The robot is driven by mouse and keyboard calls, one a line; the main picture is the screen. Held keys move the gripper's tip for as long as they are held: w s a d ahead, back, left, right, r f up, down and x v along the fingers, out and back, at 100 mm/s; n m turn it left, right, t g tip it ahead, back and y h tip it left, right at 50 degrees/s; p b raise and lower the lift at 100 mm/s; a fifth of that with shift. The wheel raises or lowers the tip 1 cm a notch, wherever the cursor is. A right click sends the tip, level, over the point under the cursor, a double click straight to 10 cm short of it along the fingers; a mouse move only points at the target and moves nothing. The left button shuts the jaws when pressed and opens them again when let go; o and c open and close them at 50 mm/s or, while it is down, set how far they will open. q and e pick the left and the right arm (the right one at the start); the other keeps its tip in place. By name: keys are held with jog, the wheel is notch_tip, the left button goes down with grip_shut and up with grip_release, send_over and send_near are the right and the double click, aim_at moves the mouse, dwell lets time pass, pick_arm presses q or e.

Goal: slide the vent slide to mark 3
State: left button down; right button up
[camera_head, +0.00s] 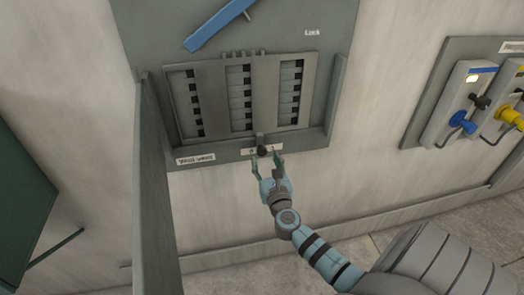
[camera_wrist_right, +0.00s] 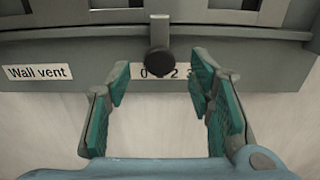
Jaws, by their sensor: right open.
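The vent slide shows as a dark round knob (camera_head: 263,151) on a short grey stem at the lower edge of the wall vent (camera_head: 222,158). In the right wrist view the knob (camera_wrist_right: 159,62) hangs over a pale scale strip (camera_wrist_right: 149,73). Marks 0, 2 and 3 are readable; the knob sits between 0 and 2 and mark 1 is hidden. My right gripper (camera_head: 267,161) is open below the knob. Its fingers (camera_wrist_right: 161,85) are spread to either side of the knob, with a gap on both sides. My left gripper is not in view.
A "Wall vent" label (camera_wrist_right: 38,73) is left of the scale. Slotted vent panels (camera_head: 240,95) and a blue lever (camera_head: 217,25) are above. Blue and yellow connectors (camera_head: 462,122) are at the right. A grey panel (camera_head: 157,190) stands left of the vent; the wall below is bare.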

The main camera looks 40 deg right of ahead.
aim_at(263, 152)
jog(key=b+x, duration=0.1)
jog(key=x, duration=0.4)
jog(key=shift+w+d, duration=0.1)
jog(key=shift+w, duration=0.2)
grip_shut()
